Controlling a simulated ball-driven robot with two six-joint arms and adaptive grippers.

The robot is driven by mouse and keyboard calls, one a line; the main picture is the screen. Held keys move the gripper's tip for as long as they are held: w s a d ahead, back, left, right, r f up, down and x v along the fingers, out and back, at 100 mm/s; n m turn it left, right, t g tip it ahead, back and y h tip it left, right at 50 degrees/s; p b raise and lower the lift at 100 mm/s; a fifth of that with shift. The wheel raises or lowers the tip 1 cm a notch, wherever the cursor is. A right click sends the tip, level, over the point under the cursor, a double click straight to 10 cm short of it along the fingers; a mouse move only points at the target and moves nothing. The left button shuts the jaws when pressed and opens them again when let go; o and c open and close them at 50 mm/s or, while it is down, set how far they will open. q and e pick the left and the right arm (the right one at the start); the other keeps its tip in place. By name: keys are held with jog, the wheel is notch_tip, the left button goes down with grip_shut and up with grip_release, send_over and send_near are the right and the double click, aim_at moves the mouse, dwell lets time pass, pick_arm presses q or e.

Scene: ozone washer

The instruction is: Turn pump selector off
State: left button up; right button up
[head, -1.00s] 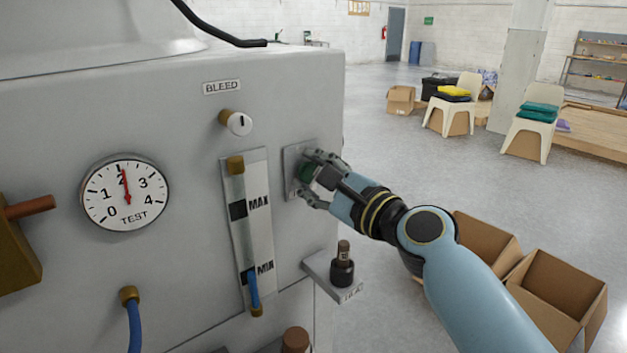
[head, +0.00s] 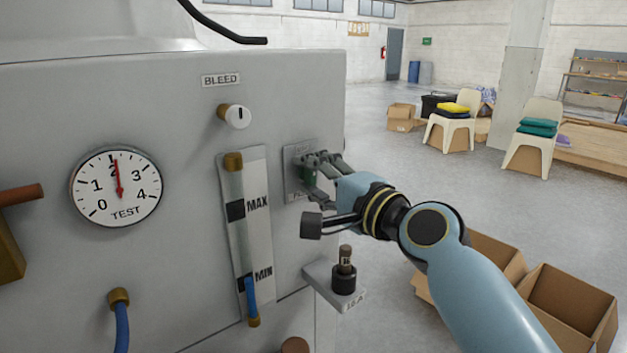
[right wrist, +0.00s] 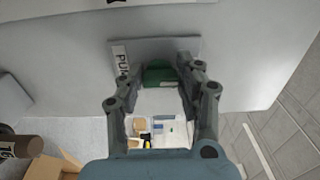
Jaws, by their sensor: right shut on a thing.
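The pump selector is a green knob (head: 309,179) on a grey plate (head: 293,158) near the right edge of the machine's front. In the right wrist view the knob (right wrist: 158,74) sits between my fingertips, beside a label whose visible letters begin "PUM". My right gripper (head: 314,172) is shut on this knob, with a finger on either side; it also shows in the right wrist view (right wrist: 160,82). The fingers partly hide the knob and the plate's lettering, so I cannot read its position. My left gripper is not in view.
A small shelf with a black and brown fitting (head: 345,275) juts out below my right gripper. The MAX/MIN level gauge (head: 247,230), BLEED knob (head: 237,116) and TEST dial (head: 116,187) are to the left. Open cardboard boxes (head: 568,300) stand on the floor at right.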

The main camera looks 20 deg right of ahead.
jog(key=shift+f, duration=0.1)
dwell(0.4)
jog(key=o, duration=1.1)
jog(key=shift+o, duration=0.2)
jog(key=v, duration=1.2)
